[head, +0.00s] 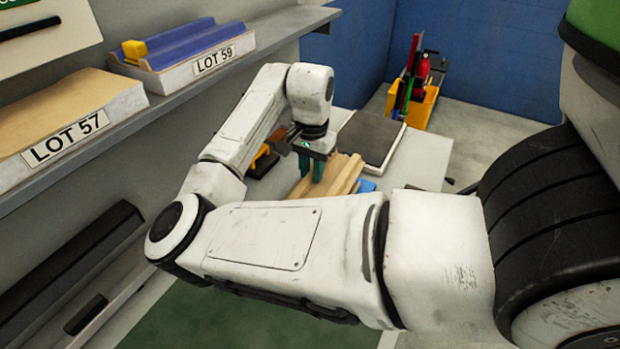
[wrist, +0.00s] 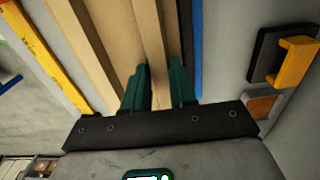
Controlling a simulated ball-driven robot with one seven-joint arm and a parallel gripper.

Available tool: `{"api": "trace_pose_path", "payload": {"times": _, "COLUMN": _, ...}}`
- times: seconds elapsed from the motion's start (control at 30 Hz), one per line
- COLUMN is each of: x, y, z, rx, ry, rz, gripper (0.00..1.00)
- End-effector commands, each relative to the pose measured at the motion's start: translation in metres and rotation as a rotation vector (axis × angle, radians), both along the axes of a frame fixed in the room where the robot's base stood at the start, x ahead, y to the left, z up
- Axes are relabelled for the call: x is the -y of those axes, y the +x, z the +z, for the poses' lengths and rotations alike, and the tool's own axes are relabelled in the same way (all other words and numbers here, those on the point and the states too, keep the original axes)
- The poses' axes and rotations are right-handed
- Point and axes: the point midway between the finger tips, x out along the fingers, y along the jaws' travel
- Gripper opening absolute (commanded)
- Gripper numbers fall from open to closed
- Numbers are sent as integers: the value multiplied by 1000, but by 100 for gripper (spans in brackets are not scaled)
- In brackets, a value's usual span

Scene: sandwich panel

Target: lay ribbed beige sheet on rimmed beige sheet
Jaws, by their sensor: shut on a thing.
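The ribbed beige sheet (head: 345,175) lies at the bench below my gripper in the head view, partly hidden by my arm. In the wrist view its long raised ribs (wrist: 150,32) run away from me. My gripper (head: 312,176) points down with green fingers. In the wrist view the fingers (wrist: 157,70) stand on either side of one rib and are shut on it. I cannot make out a separate rimmed beige sheet on the bench. Whether the ribbed sheet rests on something or hangs just above it is hidden.
A dark square plate (head: 372,137) lies behind the sheet. A blue edge (wrist: 197,50) runs beside it, and a yellow strip (wrist: 48,62) lies left. A yellow bin (head: 422,110) stands farther back. A shelf at left holds a LOT 57 sheet (head: 60,112) and blue ribbed piece (head: 195,45).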

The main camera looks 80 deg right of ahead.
Motion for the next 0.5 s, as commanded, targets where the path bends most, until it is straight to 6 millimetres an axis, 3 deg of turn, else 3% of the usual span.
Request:
{"api": "trace_pose_path", "payload": {"times": 0.33, "x": 5, "y": 5, "z": -34, "rx": -1, "ry": 2, "rz": -1, "gripper": 0}}
{"api": "trace_pose_path", "payload": {"times": 0.5, "x": 5, "y": 6, "z": -40, "rx": 1, "ry": 0, "rz": -1, "gripper": 0}}
